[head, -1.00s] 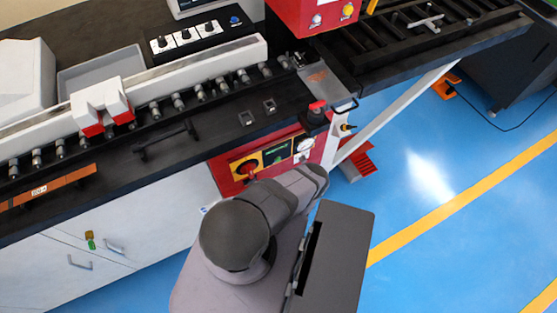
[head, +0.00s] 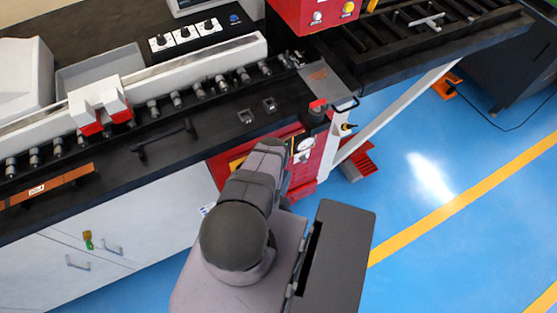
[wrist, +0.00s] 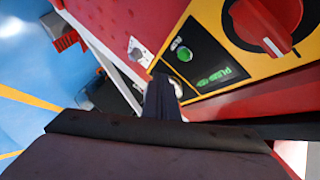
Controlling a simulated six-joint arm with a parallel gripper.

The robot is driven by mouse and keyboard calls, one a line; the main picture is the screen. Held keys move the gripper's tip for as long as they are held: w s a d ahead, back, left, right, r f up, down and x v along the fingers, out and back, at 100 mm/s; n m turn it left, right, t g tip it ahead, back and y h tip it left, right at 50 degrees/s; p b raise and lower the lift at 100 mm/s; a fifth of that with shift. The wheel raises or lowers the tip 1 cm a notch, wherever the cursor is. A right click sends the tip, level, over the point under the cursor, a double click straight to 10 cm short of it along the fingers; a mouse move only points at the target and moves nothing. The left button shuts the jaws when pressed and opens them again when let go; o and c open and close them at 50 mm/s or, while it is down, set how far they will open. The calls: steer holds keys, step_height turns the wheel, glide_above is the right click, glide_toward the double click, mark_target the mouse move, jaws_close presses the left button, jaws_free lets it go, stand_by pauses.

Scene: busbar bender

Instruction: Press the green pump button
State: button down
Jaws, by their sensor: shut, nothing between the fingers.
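The green pump button (wrist: 184,53) is a small round button on a black plate with a yellow border (wrist: 207,90), in the wrist view. Green lettering (wrist: 218,76) that seems to read PUMP ON is lit on the same plate. My gripper (wrist: 161,88) is shut and empty, its dark fingers pointing at the plate's left edge, below the button in the picture. A silvery round part (wrist: 177,88) beside the fingertips is partly hidden. I cannot tell whether the fingers touch the plate. In the head view my arm hides the button and my gripper.
A large red rotary knob (wrist: 268,22) on a yellow plate is right of the button. In the head view, a round white gauge (head: 304,144) and a red-topped part (head: 317,107) are right of my arm. The black bench edge (head: 210,147) runs just above the panel.

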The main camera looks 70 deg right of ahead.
steer(key=shift+w+d, duration=1.2)
steer(key=shift+w, duration=0.05)
steer(key=shift+w+d, duration=0.1)
stand_by(1.3)
steer(key=shift+w+d, duration=0.15)
steer(key=shift+d, duration=0.05)
steer(key=shift+w+d+b, duration=0.3)
steer(key=shift+w+d, duration=0.05)
stand_by(1.1)
steer(key=shift+s+a, duration=0.6)
steer(key=shift+a, duration=0.05)
stand_by(0.5)
steer(key=shift+s+a+p, duration=0.55)
steer(key=shift+s+a, duration=1.2)
steer(key=shift+s, duration=0.05)
